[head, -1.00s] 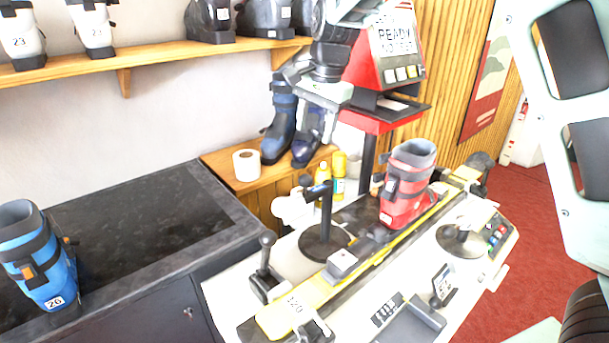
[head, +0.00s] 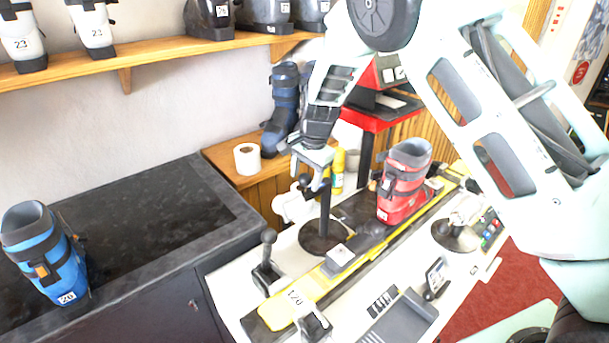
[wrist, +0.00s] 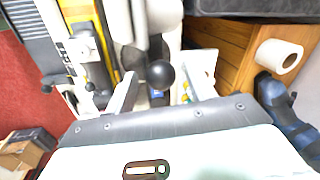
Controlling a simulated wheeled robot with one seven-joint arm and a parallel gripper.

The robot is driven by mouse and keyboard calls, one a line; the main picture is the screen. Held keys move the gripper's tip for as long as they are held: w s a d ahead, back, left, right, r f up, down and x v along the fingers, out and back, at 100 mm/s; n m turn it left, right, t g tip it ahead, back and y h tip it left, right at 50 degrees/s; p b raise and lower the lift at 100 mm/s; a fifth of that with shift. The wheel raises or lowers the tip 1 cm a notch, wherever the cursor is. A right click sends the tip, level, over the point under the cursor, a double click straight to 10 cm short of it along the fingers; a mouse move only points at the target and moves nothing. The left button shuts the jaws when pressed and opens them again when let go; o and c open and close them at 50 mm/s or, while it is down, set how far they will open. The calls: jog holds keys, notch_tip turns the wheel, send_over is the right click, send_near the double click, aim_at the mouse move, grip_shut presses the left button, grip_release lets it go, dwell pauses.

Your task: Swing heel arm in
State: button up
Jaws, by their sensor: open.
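A black upright post (head: 325,212) stands on a round black base (head: 315,241) at the left side of the bench in the head view; it looks like the heel arm. My gripper (head: 310,175) points down at the top of this post. In the wrist view a black ball knob (wrist: 160,74) shows between the two spread fingers of my gripper (wrist: 159,82), with gaps at both sides. The red boot (head: 402,188) stands on the yellow ski (head: 290,306), right of the post.
A second round base (head: 456,236) is right of the ski. A black-knobbed lever (head: 267,262) stands at the bench's near left. A white roll (head: 247,158) and blue boots (head: 284,105) are on the wooden ledge. The dark counter (head: 130,215) is mostly clear, with a blue boot (head: 45,255) at its left.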

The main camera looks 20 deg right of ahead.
jog(key=shift+w+a+f, duration=0.1)
jog(key=shift+w+f, duration=0.05)
jog(key=shift+f, duration=0.75)
grip_shut()
jog(key=s+d+n+g+b, duration=0.3)
jog(key=d+n+b, duration=0.3)
jog(key=d+n, duration=0.5)
jog(key=shift+s+n+y, duration=0.3)
jog(key=shift+s+n, duration=0.4)
jog(key=shift+n, duration=2.8)
jog(key=shift+d+r, duration=0.1)
jog(key=shift+d, duration=0.05)
